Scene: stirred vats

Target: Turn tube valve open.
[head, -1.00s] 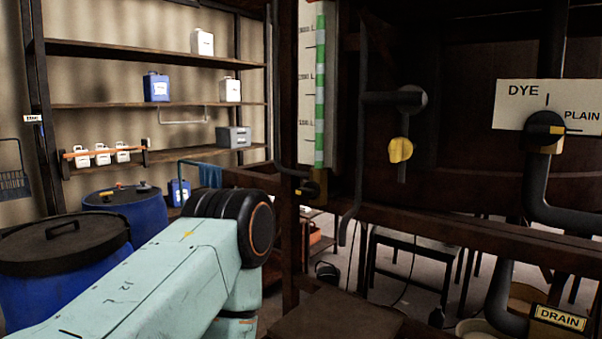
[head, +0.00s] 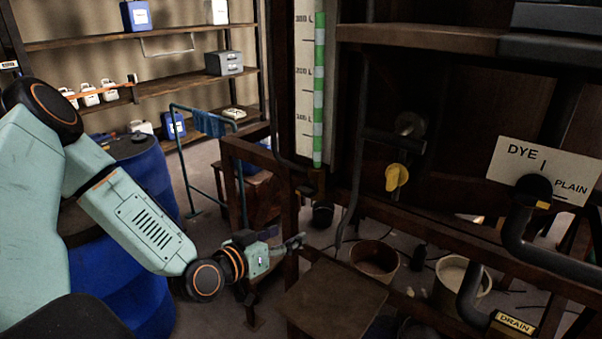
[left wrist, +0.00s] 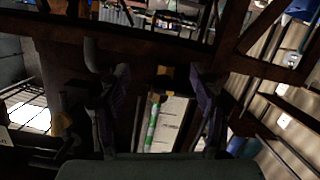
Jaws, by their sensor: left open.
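The sight tube (head: 319,90) with green and white bands runs upright beside a litre scale. At its foot is a small dark valve with a dull yellow part (head: 316,184). My left gripper (head: 298,242) is open and empty, below and slightly left of this valve, apart from it. In the left wrist view the banded tube (left wrist: 151,126) and the valve's yellow and black parts (left wrist: 163,73) appear between the two open fingers (left wrist: 158,84). The valve's handle position is hard to tell in the dim light. My right gripper is not in view.
A dark wooden post and rail (head: 445,226) stand close to my left gripper. A yellow knob (head: 397,177) is on a pipe to the right. A DYE/PLAIN plate (head: 545,172) is farther right.

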